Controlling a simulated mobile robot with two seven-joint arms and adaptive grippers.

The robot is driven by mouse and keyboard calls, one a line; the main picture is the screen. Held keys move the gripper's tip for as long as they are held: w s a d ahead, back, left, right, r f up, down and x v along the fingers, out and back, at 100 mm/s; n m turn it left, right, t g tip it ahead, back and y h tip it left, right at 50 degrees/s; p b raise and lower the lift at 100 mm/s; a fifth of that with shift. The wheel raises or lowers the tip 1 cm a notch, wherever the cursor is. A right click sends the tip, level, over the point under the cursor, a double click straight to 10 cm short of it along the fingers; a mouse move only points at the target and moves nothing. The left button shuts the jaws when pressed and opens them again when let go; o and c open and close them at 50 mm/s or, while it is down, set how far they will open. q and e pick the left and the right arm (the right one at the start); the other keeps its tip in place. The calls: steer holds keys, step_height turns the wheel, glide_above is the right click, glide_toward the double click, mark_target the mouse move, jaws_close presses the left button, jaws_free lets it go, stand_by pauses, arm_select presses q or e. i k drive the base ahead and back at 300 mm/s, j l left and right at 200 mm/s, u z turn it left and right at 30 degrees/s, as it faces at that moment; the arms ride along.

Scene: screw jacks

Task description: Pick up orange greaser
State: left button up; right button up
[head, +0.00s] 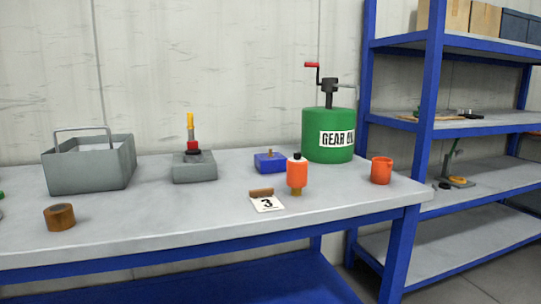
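An orange greaser (297,173) stands upright on the grey workbench (200,222), right of the bench's middle. It has a dark cap on top and a narrow brownish lower end. A white card marked 3 (267,203) lies just in front of it to the left. An orange cup (381,170) with a small spout stands farther right, near the bench's right end. Neither of my grippers shows in the head view.
A green gear oil drum (329,134) with a crank pump stands behind the greaser. A blue block (270,162), a grey block with a red and yellow tool (194,166), a grey toolbox (90,164) and a brown tape roll (60,217) are left. Blue shelving (431,95) stands right.

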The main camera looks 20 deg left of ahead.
mark_target(296, 176)
steer(key=i+u, duration=0.2)
steer(key=u, duration=0.25)
steer(key=i+l+u, duration=0.15)
steer(key=u, duration=0.3)
